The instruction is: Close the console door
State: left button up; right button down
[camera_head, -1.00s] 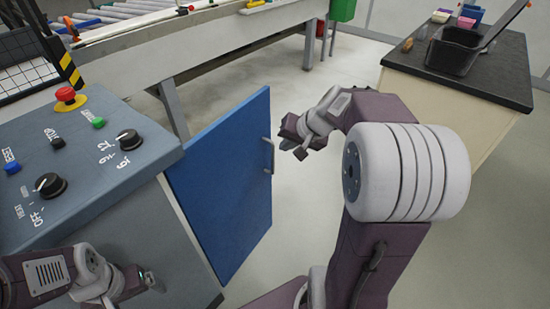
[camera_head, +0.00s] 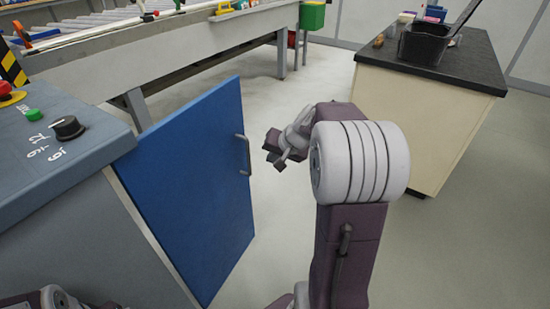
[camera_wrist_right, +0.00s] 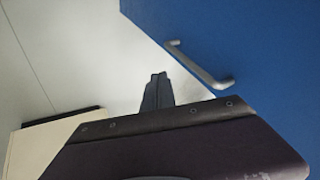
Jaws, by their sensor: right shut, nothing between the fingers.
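The blue console door (camera_head: 195,190) stands open, swung out from the grey console (camera_head: 60,210) at the left. Its grey handle (camera_head: 244,155) is on the outer edge of the door. My right gripper (camera_head: 273,155) is shut and empty, a little to the right of the handle and apart from it. In the right wrist view the shut fingers (camera_wrist_right: 158,90) show near the middle, with the handle (camera_wrist_right: 200,65) and the blue door (camera_wrist_right: 250,45) to their right. Part of my left arm shows at the bottom left of the head view; its gripper fingers are not visible.
A cabinet with a black top (camera_head: 440,60) stands at the right, carrying a black bin (camera_head: 424,42). A roller conveyor (camera_head: 150,55) runs along the back, with a green bin (camera_head: 312,15) at its end. The floor between door and cabinet is clear.

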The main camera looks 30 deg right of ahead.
jog(key=w+a+f, duration=0.2)
jog(key=w+f, duration=0.1)
jog(key=w, duration=0.2)
jog(key=shift+w+a, duration=0.15)
jog(key=shift+a, duration=0.15)
